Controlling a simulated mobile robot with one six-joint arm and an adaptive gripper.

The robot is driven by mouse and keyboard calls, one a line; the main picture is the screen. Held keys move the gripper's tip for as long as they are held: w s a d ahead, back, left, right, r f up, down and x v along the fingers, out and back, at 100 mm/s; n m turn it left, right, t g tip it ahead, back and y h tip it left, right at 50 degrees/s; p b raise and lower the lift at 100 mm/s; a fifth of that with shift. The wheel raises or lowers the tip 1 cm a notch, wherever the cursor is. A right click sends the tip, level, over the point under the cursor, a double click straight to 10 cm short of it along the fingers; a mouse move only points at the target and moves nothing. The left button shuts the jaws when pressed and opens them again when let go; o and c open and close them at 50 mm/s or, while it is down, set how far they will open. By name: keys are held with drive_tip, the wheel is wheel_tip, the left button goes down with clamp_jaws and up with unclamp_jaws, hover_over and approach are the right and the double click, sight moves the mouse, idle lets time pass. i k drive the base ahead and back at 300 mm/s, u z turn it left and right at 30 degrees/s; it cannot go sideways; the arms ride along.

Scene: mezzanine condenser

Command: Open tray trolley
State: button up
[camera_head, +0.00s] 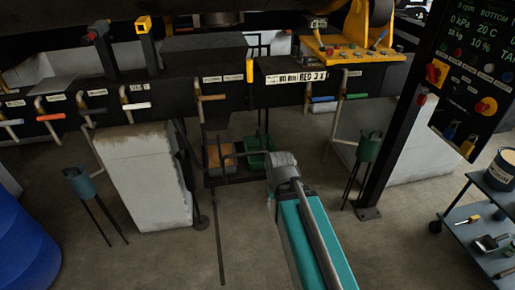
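A low dark trolley (225,181) stands on the floor under the machine, in the middle of the head view. It carries an orange-brown tray (220,155) on the left and a green tray (257,150) on the right. A thin dark bar runs from near it down along the floor. My teal arm comes up from the bottom, and its grey wrist is just right of the green tray. My gripper (257,159) is small and dark against the trolley. Its fingers are too unclear to tell whether they are open or touch anything.
Pale blocks stand left (145,180) and right (425,145) of the trolley. Stands with cups (80,183) (368,146) flank it. A black post, a control panel (475,75) and a tool cart (470,240) are right; a blue drum (22,245) is left. Valves hang above.

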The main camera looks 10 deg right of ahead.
sight(244, 174)
drive_tip(key=z, duration=0.1)
drive_tip(key=i, duration=0.95)
drive_tip(key=u, duration=0.1)
